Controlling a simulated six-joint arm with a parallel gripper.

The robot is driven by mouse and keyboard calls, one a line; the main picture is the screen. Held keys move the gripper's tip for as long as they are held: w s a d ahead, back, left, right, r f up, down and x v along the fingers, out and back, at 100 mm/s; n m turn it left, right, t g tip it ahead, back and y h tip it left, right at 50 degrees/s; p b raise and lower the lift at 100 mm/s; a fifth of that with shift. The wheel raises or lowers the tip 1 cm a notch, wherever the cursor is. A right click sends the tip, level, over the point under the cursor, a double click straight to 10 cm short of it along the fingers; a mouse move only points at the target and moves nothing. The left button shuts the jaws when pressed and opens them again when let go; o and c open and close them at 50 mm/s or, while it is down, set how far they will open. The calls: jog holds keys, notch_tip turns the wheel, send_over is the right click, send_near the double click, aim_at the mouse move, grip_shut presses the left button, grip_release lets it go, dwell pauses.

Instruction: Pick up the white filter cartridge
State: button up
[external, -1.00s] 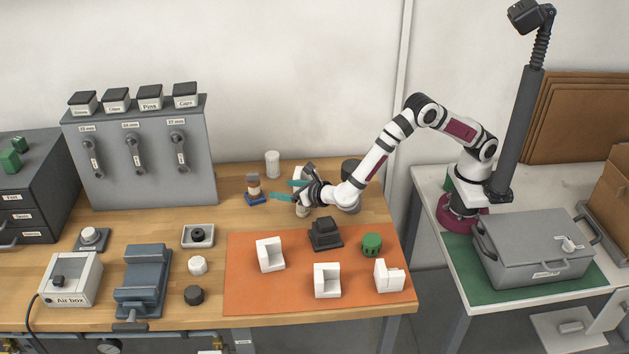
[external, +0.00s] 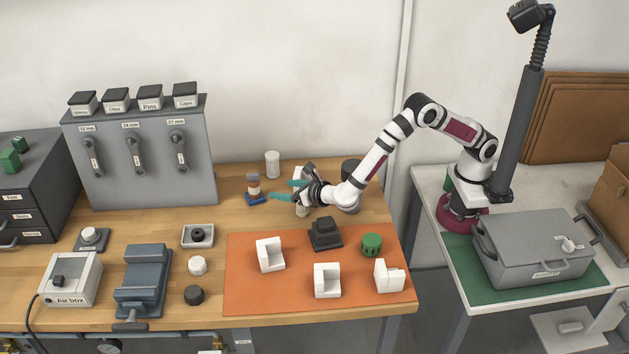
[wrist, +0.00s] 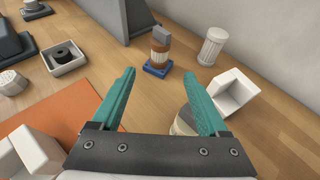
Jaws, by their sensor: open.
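The white filter cartridge (external: 272,164) is a ribbed white cylinder standing upright at the back of the wooden bench, near the wall. It also shows in the wrist view (wrist: 212,46), ahead and to the right, beyond the right fingertip. My gripper (external: 281,189) is open, with its two teal fingers spread and nothing between them. In the wrist view the gap between the fingertips (wrist: 159,73) points at bare wood and the blue-based part. The cartridge is apart from both fingers.
A brown-and-white part on a blue base (external: 254,190) stands left of my fingertips. A white open block (wrist: 235,92) is close to the right finger. A round pale-topped part (wrist: 184,120) is partly hidden under that finger. An orange mat (external: 240,295) with white blocks lies in front.

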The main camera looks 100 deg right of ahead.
jog(key=shift+o, duration=1.1)
